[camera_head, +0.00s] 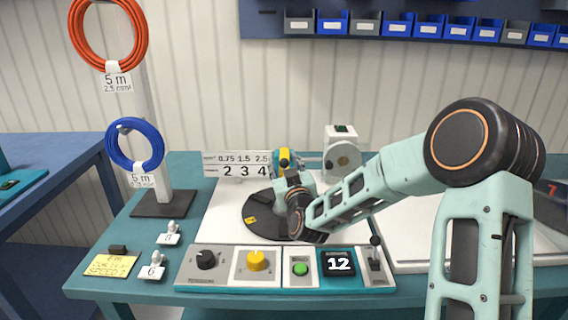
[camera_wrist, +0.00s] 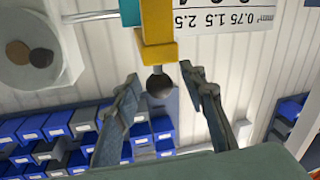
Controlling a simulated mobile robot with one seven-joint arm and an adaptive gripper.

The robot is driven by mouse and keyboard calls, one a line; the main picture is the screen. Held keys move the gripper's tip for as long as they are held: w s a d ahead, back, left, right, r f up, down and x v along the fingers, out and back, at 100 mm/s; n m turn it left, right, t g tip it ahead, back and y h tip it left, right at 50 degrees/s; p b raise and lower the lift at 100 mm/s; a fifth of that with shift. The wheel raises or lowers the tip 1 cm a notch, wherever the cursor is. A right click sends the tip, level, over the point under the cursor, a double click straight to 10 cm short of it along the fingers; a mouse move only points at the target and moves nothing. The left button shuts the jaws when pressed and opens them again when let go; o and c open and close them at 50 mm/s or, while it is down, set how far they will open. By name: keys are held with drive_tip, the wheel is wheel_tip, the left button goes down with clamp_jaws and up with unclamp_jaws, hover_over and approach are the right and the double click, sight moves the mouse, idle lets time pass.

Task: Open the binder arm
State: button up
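The binder arm (camera_head: 284,158) is a yellow and teal piece above the black turntable, in front of the white machine. In the wrist view its yellow block (camera_wrist: 158,50) hangs in from the top, with a dark ball knob (camera_wrist: 159,86) at its end. My gripper (camera_wrist: 160,73) is open, with one finger on each side of the knob and a gap on both sides. I cannot tell how deep the knob sits between the fingers. In the head view my wrist covers the fingers and part of the binder arm.
The black turntable (camera_head: 262,218) lies below my wrist. A control panel (camera_head: 285,283) with knobs, a green button, a display reading 12 and a lever runs along the front edge. The number board (camera_head: 237,164) stands behind left; the white machine (camera_head: 342,155) behind right.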

drive_tip(key=shift+c, duration=0.2)
clamp_jaws()
